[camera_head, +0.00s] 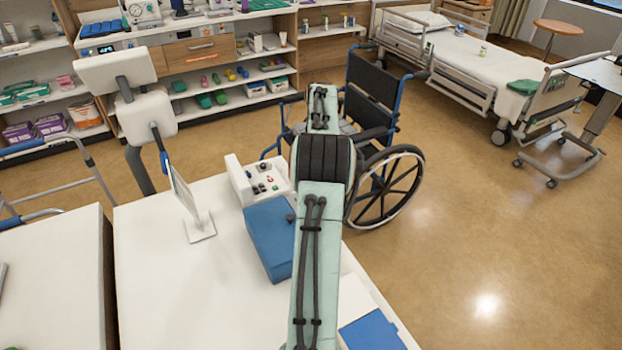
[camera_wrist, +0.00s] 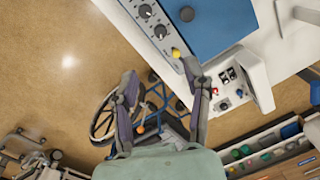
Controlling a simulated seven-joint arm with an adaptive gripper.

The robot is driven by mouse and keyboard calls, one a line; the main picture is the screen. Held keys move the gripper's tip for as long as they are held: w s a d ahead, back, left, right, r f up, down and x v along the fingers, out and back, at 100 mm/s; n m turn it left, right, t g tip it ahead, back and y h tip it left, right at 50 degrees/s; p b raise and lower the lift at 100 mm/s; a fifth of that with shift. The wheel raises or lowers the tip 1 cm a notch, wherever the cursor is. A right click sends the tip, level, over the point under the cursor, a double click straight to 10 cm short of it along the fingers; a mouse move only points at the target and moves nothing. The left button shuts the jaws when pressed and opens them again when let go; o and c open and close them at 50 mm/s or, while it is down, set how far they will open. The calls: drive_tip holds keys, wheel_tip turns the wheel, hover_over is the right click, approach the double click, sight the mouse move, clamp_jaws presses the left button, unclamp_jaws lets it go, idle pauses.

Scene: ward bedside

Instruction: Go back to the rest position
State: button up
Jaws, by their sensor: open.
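My gripper (camera_wrist: 160,74) is open in the wrist view, with its two fingers spread apart and nothing between them. Its right fingertip appears close to the edge of a panel with black knobs and a yellow knob (camera_wrist: 176,53); I cannot tell whether they touch. In the head view my arm reaches away from the bottom edge, past the white desk (camera_head: 160,285), toward the wheelchair. The gripper itself cannot be made out there.
A blue box (camera_head: 268,240) and a white control unit (camera_head: 262,182) stand on the desk beside my arm. A small upright screen (camera_head: 184,190) stands left of them. The wheelchair (camera_head: 385,190) is just beyond the desk. Open floor (camera_head: 490,240) lies to the right, before the bed (camera_head: 465,65).

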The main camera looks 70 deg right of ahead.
drive_tip(key=shift+w, duration=0.15)
drive_tip(key=w+a+r+n+h, duration=0.1)
drive_tip(key=w+a+r+n, duration=0.1)
drive_tip(key=w+a+r, duration=0.4)
drive_tip(key=w+a+r+n+h, duration=0.15)
drive_tip(key=w+r, duration=0.25)
drive_tip(key=w, duration=0.4)
drive_tip(key=w+a+r+n+t, duration=0.1)
drive_tip(key=a+r+n, duration=0.15)
drive_tip(key=a, duration=0.65)
drive_tip(key=w+a+r+n+y, duration=0.1)
drive_tip(key=w+a+r+n, duration=0.15)
drive_tip(key=a, duration=0.65)
drive_tip(key=w+a+r+n+t, duration=0.1)
drive_tip(key=a+r+n, duration=0.15)
drive_tip(key=a, duration=0.65)
drive_tip(key=s+a+f+n+y, duration=0.1)
drive_tip(key=s+a+f+n, duration=0.15)
drive_tip(key=s+a, duration=0.75)
drive_tip(key=s+a+f+g, duration=0.3)
drive_tip(key=s+a+f, duration=0.1)
drive_tip(key=s+f, duration=0.5)
drive_tip(key=shift+s+a+f+n+y, duration=0.3)
drive_tip(key=shift+s+n+y, duration=0.15)
drive_tip(key=shift+s, duration=0.3)
